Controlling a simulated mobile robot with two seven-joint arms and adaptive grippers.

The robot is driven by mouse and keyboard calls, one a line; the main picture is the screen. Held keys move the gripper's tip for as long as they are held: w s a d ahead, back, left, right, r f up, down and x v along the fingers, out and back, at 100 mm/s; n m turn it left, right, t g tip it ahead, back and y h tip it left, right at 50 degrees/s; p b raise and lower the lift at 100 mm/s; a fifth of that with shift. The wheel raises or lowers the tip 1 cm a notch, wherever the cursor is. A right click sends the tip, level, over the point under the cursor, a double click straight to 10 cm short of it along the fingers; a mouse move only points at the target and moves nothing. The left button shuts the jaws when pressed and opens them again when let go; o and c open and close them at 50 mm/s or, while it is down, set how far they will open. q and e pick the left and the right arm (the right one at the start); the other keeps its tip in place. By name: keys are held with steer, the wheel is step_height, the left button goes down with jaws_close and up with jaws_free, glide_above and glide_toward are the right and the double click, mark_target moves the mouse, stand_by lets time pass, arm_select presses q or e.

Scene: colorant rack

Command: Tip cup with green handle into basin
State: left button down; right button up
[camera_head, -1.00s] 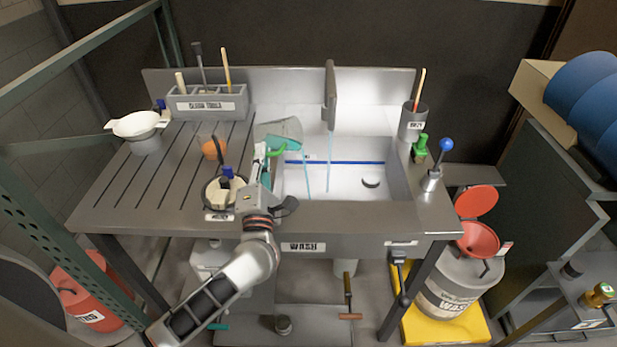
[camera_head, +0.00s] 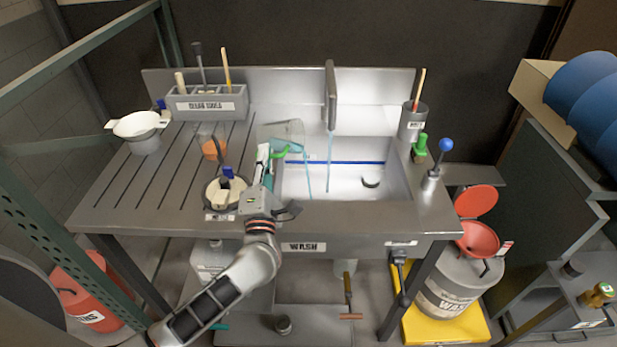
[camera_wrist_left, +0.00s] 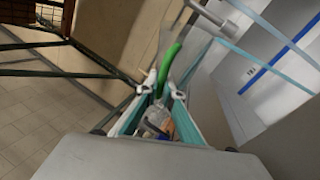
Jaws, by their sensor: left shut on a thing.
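The clear cup (camera_head: 290,131) is over the left side of the wash basin (camera_head: 350,150), tilted with its mouth to the right. Some teal liquid shows low in it, and a thin teal stream falls from its right side into the basin. My left gripper (camera_head: 267,160) is shut on the cup's green handle (camera_head: 281,152). In the left wrist view, the green handle (camera_wrist_left: 171,62) rises from between the fingers of my left gripper (camera_wrist_left: 163,95). My right gripper is not in view.
A tap (camera_head: 330,95) stands behind the basin, with a second thin stream below it. A white bowl (camera_head: 137,124), tool holder (camera_head: 207,103) and blue-knobbed lever (camera_head: 445,146) are around the bench.

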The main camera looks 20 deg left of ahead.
arm_select(q)
steer(key=shift+d+f+m, duration=0.1)
steer(key=shift+d+m, duration=0.2)
steer(key=shift+m, duration=0.1)
stand_by(0.5)
steer(key=shift+d+r+m+t+h+p, duration=0.15)
steer(key=shift+r+m+t+h+p, duration=0.15)
steer(key=shift+m+t+p, duration=0.25)
stand_by(0.6)
steer(key=shift+d+m, duration=0.1)
steer(key=shift+m, duration=0.25)
